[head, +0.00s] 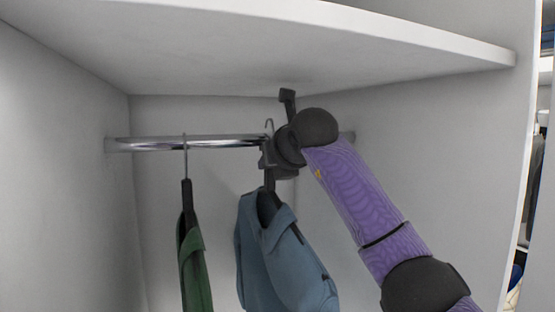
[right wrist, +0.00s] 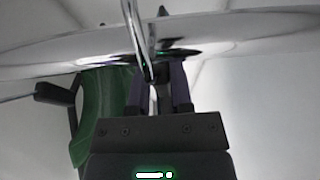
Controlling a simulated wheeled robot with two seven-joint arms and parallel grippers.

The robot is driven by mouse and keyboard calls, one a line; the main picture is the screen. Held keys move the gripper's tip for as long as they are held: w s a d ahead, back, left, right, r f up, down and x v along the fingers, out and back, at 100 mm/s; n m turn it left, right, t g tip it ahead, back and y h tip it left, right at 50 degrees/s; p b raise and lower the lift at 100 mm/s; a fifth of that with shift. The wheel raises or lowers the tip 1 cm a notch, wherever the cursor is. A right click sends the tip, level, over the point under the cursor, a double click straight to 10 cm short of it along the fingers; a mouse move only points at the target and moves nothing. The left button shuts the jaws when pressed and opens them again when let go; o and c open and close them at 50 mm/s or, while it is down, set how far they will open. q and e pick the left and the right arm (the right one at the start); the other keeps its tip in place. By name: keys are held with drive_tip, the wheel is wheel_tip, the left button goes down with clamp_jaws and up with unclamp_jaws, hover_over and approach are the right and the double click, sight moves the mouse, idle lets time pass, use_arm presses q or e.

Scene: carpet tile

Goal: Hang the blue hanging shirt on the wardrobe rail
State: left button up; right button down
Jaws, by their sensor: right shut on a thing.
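The blue shirt (head: 268,250) hangs on a dark hanger below my right gripper (head: 268,160). My right gripper is shut on the hanger just under its metal hook (head: 269,124). The hook's curved top shows at the height of the chrome wardrobe rail (head: 225,142), slightly above it. In the right wrist view the hook (right wrist: 137,35) crosses in front of the rail (right wrist: 60,52); I cannot tell whether it rests on the rail. My right gripper (right wrist: 160,98) is below the rail there. My left gripper is out of view.
A green garment (head: 192,260) on a dark hanger hangs from the rail to the left; it also shows in the right wrist view (right wrist: 98,112). A white shelf (head: 250,45) is close above the rail. White walls close the sides. Rail between the garments is free.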

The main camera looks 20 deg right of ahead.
drive_tip(key=shift+w, duration=0.1)
drive_tip(key=s+b, duration=0.5)
drive_tip(key=shift+a+f, duration=0.15)
drive_tip(key=shift+f, duration=0.1)
drive_tip(key=s+b, duration=0.1)
drive_tip(key=s, duration=0.1)
drive_tip(key=s+b, duration=0.1)
drive_tip(key=s, duration=0.1)
drive_tip(key=s+b, duration=0.2)
drive_tip(key=shift+s+a+r, duration=0.1)
drive_tip(key=shift+a+r, duration=0.1)
drive_tip(key=shift+r, duration=0.05)
drive_tip(key=shift+s+r, duration=0.1)
drive_tip(key=shift+s, duration=0.4)
